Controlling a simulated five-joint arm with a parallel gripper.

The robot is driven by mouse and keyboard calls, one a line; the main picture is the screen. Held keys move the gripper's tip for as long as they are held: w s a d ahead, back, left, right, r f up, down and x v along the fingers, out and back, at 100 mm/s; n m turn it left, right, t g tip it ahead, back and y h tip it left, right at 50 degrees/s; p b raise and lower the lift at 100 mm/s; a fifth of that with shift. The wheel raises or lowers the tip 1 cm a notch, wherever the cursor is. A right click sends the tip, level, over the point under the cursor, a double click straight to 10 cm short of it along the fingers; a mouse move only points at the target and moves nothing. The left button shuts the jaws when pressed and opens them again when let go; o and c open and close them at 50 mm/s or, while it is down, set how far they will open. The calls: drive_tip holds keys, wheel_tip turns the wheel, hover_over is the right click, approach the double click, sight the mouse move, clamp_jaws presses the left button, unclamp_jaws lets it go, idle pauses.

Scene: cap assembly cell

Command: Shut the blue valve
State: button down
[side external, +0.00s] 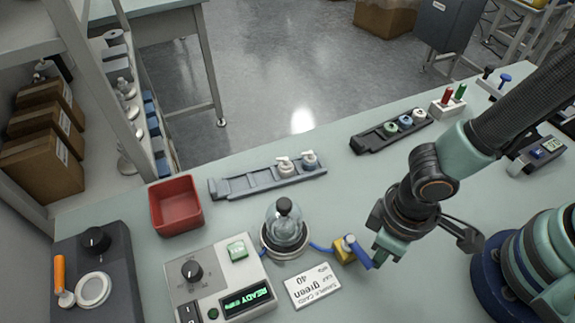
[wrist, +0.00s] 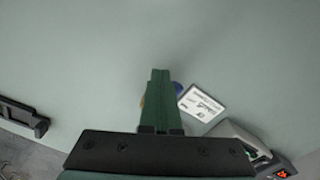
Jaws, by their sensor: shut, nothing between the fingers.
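The blue valve has a yellow body (side external: 343,254) and a blue lever (side external: 359,254) in the side view. Its lever slants down to the right, and a blue tube (side external: 321,247) joins the body to the glass bell jar (side external: 285,228). My gripper (side external: 379,259) is shut and empty, just right of the lever; I cannot tell whether it touches it. In the wrist view my shut fingers (wrist: 160,73) hide most of the valve. Only a bit of blue lever (wrist: 178,88) and a sliver of yellow body (wrist: 142,102) show beside them.
A sample card (side external: 312,286) lies in front of the valve. A control box (side external: 220,283) with a green "READY" display stands left of it. A red bin (side external: 176,204), a grey rack (side external: 230,187) and a dark rack (side external: 368,142) stand farther back. Bench behind the valve is clear.

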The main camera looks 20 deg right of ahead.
drive_tip(key=shift+a, duration=0.15)
drive_tip(key=shift+s+a, duration=0.1)
drive_tip(key=shift+a, duration=0.05)
drive_tip(key=shift+r, duration=0.1)
wheel_tip(320, 180, up, 8)
drive_tip(key=shift+d, duration=0.2)
idle(0.9)
drive_tip(key=w+d+r+m+t, duration=0.2)
drive_tip(key=w+d+r, duration=0.5)
drive_tip(key=d, duration=0.4)
drive_tip(key=w+d+r+m+t, duration=0.3)
drive_tip(key=w+d+r, duration=0.4)
drive_tip(key=d, duration=0.4)
drive_tip(key=shift+m+t, duration=0.3)
drive_tip(key=shift+m, duration=0.2)
